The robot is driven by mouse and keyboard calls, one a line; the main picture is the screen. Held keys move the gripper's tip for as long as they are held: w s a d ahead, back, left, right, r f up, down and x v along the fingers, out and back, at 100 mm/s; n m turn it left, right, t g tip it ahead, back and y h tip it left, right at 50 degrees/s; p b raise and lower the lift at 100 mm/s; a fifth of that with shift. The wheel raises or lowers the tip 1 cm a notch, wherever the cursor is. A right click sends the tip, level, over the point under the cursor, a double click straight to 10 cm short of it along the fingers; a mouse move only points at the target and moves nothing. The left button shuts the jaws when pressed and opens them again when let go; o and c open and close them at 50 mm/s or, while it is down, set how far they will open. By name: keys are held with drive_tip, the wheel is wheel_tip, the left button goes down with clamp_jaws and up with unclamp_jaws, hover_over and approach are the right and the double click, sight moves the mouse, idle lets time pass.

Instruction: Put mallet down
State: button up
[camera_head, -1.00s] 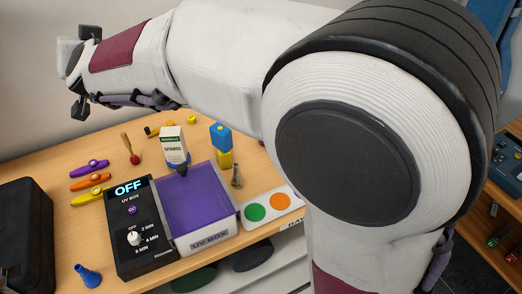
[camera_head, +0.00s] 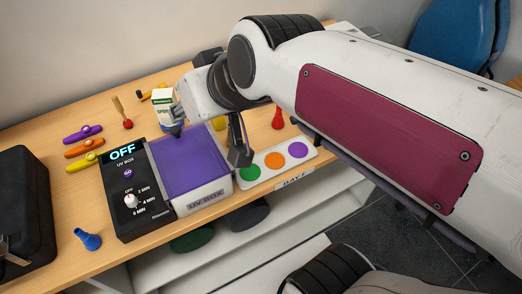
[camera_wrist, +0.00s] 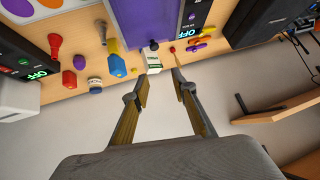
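The mallet (camera_head: 126,120), with a tan handle and round red head, stands on the table left of the white-and-green carton, head down and handle up. It also shows in the wrist view (camera_wrist: 172,49), small, beyond the right fingertip and apart from it. My gripper (camera_wrist: 164,70) is open, with nothing between its fingers. In the head view its white body is above the table behind the purple-lidded UV box (camera_head: 188,165), with the mallet to its left.
Purple, orange and yellow kazoos (camera_head: 84,149) lie left. The carton (camera_head: 161,97) stands near a dark blue piece (camera_wrist: 153,45). A blue-and-yellow object (camera_wrist: 116,63) and red cone (camera_head: 277,118) stand on the far side. A tray with coloured discs (camera_head: 249,169) is right of the box.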

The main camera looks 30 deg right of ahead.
drive_tip(key=s+d+f+g+h, duration=0.1)
drive_tip(key=s+d+f, duration=0.2)
drive_tip(key=s, duration=0.3)
drive_tip(key=s+d+f+m+g+h, duration=0.1)
drive_tip(key=s+d+f, duration=0.2)
drive_tip(key=s+d, duration=0.1)
drive_tip(key=shift+s+d+f+g+h, duration=0.25)
drive_tip(key=shift+s+f+g+h, duration=0.15)
drive_tip(key=shift+s, duration=0.5)
